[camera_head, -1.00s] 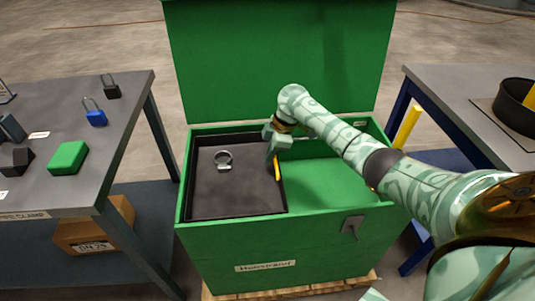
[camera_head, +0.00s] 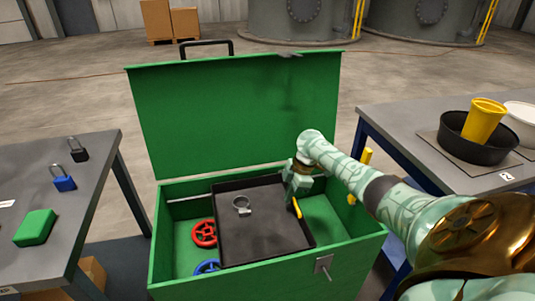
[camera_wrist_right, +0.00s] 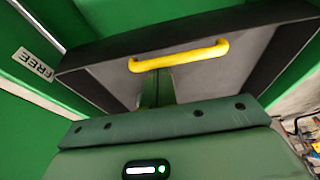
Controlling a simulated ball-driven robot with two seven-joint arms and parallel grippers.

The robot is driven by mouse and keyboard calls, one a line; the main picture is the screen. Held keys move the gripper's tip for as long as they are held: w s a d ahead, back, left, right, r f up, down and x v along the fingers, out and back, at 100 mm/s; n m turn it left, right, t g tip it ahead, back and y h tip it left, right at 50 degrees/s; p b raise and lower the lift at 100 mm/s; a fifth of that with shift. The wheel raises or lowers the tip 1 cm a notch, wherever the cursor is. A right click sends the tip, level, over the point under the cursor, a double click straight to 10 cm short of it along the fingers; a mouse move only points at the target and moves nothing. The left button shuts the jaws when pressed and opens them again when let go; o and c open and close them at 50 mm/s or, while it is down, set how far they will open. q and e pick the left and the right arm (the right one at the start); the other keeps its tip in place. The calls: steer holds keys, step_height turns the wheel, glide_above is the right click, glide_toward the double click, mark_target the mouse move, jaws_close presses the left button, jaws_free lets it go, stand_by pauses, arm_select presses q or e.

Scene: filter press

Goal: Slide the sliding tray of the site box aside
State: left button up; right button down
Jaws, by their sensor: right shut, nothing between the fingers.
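The site box (camera_head: 265,282) is a green open chest with its lid (camera_head: 235,110) raised. Its black sliding tray (camera_head: 265,240) sits at the middle to right of the opening, with a metal ring clamp (camera_head: 242,206) on it. The tray's yellow handle (camera_head: 297,208) is on its right side and also shows in the right wrist view (camera_wrist_right: 180,54). My right gripper (camera_head: 291,195) is shut and empty, pointing down inside the tray's right side close to the handle; I cannot tell whether it touches the tray. My left gripper is out of view.
A red handwheel (camera_head: 204,233) and part of a blue handwheel (camera_head: 207,267) lie in the uncovered left of the box. A left table (camera_head: 85,210) holds padlocks and a green block (camera_head: 35,227). A right table (camera_head: 410,140) holds a black pan (camera_head: 470,147) and a yellow cup (camera_head: 484,120).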

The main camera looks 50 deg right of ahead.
arm_select(q)
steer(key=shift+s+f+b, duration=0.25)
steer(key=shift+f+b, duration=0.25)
steer(key=shift+b, duration=0.1)
arm_select(e)
steer(key=s+d, duration=0.5)
steer(key=d, duration=0.3)
steer(key=shift+d, duration=0.2)
steer(key=shift+s, duration=0.1)
